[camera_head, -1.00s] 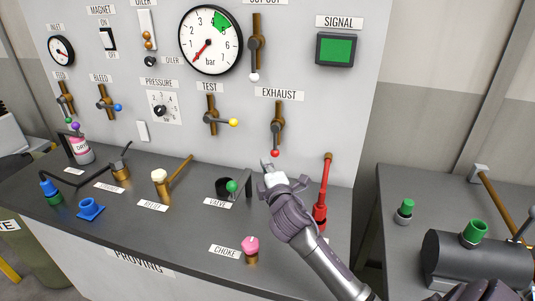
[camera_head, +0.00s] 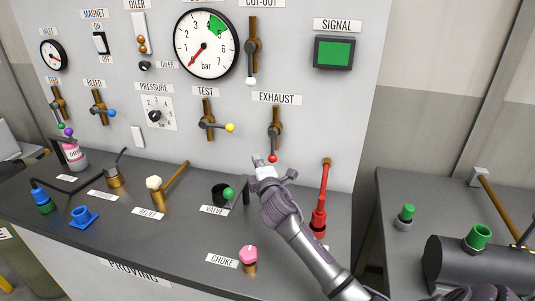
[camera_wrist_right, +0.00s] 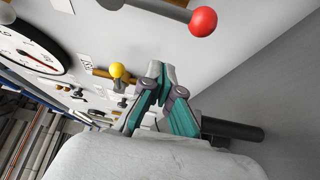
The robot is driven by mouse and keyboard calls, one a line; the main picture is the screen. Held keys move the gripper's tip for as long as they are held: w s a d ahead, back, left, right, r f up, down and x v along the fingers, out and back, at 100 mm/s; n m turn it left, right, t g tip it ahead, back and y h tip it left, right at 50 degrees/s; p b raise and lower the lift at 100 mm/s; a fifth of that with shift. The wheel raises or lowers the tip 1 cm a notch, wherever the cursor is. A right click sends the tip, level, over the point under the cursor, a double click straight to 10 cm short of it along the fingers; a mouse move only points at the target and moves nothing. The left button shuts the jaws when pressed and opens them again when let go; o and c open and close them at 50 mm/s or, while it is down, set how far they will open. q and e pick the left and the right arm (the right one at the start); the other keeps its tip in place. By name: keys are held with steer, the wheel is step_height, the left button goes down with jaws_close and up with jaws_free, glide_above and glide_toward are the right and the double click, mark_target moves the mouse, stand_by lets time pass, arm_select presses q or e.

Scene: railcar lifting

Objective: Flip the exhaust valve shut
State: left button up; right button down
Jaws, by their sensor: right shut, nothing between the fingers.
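The exhaust valve (camera_head: 276,122) is a brass fitting on the grey panel under the EXHAUST label. Its dark lever hangs straight down and ends in a red ball (camera_head: 272,158). In the right wrist view the red ball (camera_wrist_right: 203,22) and part of the lever show at the top. My right gripper (camera_head: 264,160) is shut and empty, its tips just left of the red ball in the head view. In the right wrist view the closed fingers (camera_wrist_right: 160,70) are below and left of the ball, with a visible gap. My left gripper is not in view.
The test valve (camera_head: 208,119), with a yellow ball, is left of the exhaust valve. A red lever (camera_head: 319,205) stands on the bench right of my gripper. A green-ball valve (camera_head: 228,194) and a pink choke knob (camera_head: 249,255) are on the bench.

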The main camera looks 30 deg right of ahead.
mark_target(273, 146)
steer(key=d+p, duration=0.1)
steer(key=d, duration=0.1)
steer(key=w+d+p, duration=0.1)
steer(key=d, duration=0.1)
steer(key=shift+w+d, duration=0.1)
steer(key=shift+d, duration=0.1)
stand_by(0.4)
